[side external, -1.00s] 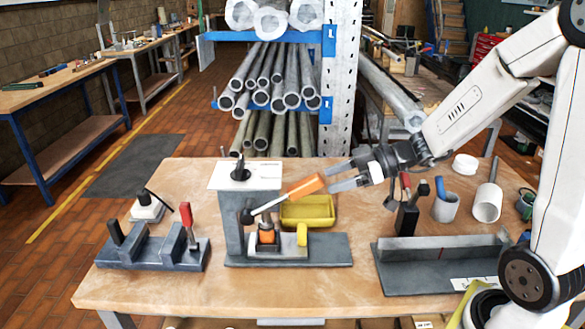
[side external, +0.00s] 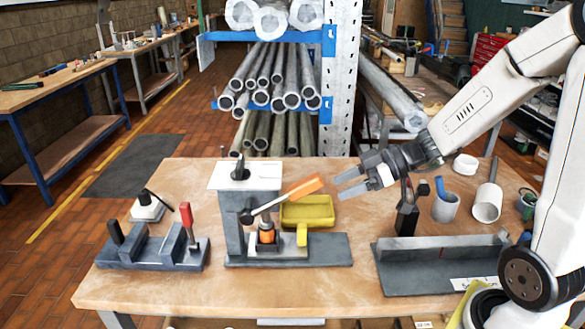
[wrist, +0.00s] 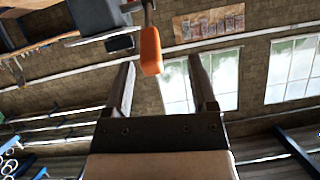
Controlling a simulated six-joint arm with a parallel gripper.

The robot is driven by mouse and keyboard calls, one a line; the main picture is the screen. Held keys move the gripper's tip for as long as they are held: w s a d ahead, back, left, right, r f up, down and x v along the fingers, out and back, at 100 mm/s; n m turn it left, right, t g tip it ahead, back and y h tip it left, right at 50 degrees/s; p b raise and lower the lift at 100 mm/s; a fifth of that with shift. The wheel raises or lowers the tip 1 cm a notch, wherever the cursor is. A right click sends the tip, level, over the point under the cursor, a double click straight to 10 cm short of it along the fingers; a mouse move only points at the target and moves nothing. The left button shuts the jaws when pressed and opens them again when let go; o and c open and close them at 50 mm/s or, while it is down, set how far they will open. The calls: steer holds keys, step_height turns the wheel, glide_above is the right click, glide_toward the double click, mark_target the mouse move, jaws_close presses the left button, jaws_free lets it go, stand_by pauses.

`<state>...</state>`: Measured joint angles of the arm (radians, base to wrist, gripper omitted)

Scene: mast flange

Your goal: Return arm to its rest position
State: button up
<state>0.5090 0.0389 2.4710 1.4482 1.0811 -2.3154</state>
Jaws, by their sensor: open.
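My gripper (side external: 352,187) is open and empty above the right half of the workbench (side external: 190,294), pointing left. Its two fingers (wrist: 160,82) also show spread in the wrist view with nothing between them. To its left is a grey press-like fixture (side external: 232,210) with a lever whose orange handle (side external: 303,188) slants up to the right. The handle's end is a short gap from the fingertips. The orange handle (wrist: 151,50) also shows in the wrist view, beyond the fingers and apart from them. An orange part (side external: 266,232) sits under the lever.
A dark angled rail fixture (side external: 440,262) and a black upright clamp (side external: 407,213) are below and right of my gripper. Cups (side external: 446,208) stand at the right. A dark block fixture (side external: 150,258) is at the left.

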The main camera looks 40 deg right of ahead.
steer(key=s+a+f+m+g+h, duration=0.1)
steer(key=s+f+m+g+h, duration=0.4)
steer(key=f+m+h, duration=0.3)
steer(key=shift+s+f+g+h, duration=0.35)
steer(key=shift+f+h, duration=0.45)
steer(key=shift+f, duration=0.4)
